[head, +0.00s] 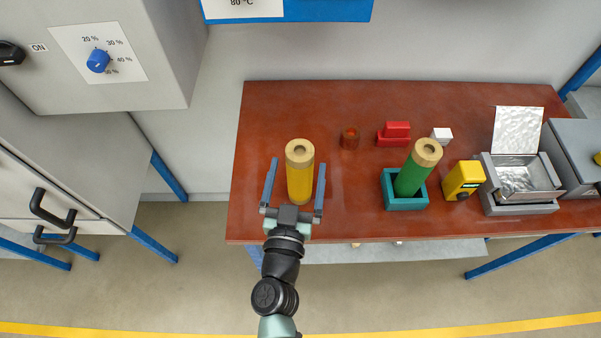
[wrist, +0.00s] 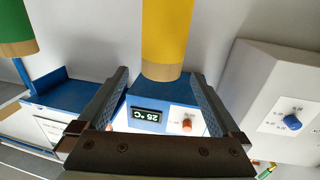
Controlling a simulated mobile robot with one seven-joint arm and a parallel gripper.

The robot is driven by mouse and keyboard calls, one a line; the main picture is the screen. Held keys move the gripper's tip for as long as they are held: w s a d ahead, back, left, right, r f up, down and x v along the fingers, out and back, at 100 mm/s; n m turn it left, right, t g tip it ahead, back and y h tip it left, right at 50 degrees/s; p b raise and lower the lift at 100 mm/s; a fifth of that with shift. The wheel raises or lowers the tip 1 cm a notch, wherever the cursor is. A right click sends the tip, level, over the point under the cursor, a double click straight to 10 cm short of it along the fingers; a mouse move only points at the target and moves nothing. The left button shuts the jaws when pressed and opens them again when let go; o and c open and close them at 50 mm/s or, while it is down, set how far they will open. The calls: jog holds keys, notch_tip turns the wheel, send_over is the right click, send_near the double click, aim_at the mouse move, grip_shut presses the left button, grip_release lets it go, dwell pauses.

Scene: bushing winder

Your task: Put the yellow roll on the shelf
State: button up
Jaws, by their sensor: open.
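The yellow roll (head: 299,182) stands upright on the red-brown table (head: 270,110), near its left front, with a tan core end on top. My gripper (head: 297,164) is open, with one finger on each side of the roll and gaps between. In the wrist view the yellow roll (wrist: 166,35) hangs into the picture from the top, between the spread fingers (wrist: 160,75). A pale grey shelf (head: 400,252) shows below the table's front edge, mostly hidden by the tabletop.
A green roll (head: 412,175) stands in a teal holder (head: 405,203) to the right. A brown cup (head: 350,138), red blocks (head: 394,134), a white block (head: 442,135), a yellow device (head: 463,180) and an open metal box (head: 518,180) are also on the table. A grey cabinet (head: 100,85) is left.

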aim_at(302, 141)
jog(key=shift+w+d+f+b, duration=0.1)
jog(key=shift+w+d, duration=0.1)
jog(key=shift+w, duration=1.1)
jog(key=shift+w+d+f+b, duration=0.1)
jog(key=shift+w+d, duration=0.05)
jog(key=shift+w, duration=1.2)
jog(key=shift+w+d+b, duration=0.1)
jog(key=shift+w+d, duration=0.1)
jog(key=shift+w, duration=1.1)
grip_shut()
jog(key=shift+r, duration=0.1)
